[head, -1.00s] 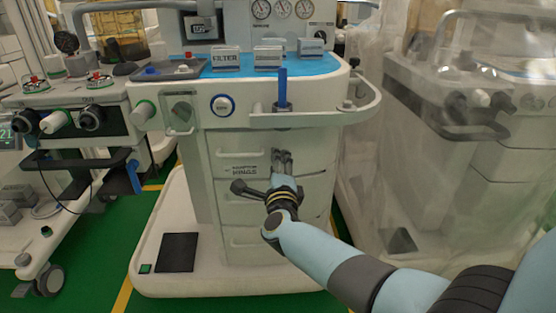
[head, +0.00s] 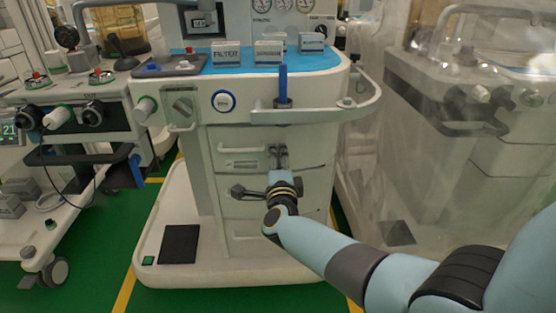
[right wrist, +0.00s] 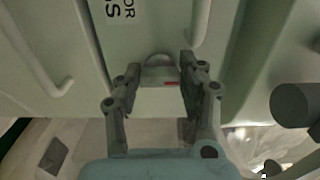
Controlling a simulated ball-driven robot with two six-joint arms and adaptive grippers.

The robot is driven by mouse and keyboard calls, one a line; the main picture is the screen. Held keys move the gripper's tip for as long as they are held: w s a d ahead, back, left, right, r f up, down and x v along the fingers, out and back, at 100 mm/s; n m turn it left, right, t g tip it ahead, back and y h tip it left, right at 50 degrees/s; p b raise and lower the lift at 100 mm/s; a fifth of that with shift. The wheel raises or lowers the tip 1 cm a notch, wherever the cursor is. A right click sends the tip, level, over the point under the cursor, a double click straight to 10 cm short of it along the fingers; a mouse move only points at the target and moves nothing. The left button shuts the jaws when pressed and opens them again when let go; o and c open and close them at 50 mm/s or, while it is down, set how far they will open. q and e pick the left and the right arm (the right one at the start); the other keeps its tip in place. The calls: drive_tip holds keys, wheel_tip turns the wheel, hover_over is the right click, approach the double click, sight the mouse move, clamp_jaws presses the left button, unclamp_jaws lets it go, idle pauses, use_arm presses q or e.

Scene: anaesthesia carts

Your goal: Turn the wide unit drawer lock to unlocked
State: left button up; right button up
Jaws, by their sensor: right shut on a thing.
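The wide unit (head: 222,190) is a white cart with stacked drawers, at the middle of the head view. My right gripper (head: 278,153) is at the front of its upper drawers, right of the labels. In the right wrist view, the right gripper (right wrist: 160,78) has its fingers on both sides of a small pale block with a red mark, the drawer lock (right wrist: 158,74). It is shut on this lock. A rounded grey edge shows just behind the block. In the head view the gripper hides the lock. My left gripper is not in view.
A blue worktop (head: 225,66) with labelled boxes and a rail (head: 368,108) are above the drawers. A second cart (head: 70,110) stands at left. A plastic-covered machine (head: 440,120) stands close at right. Drawer handles (right wrist: 60,88) flank the lock in the wrist view.

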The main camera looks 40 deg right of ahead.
drive_tip(key=o, duration=1.2)
drive_tip(key=shift+c, duration=0.2)
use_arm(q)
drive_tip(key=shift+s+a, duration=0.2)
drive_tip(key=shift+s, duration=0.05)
use_arm(e)
drive_tip(key=v, duration=1.2)
drive_tip(key=shift+s, duration=0.1)
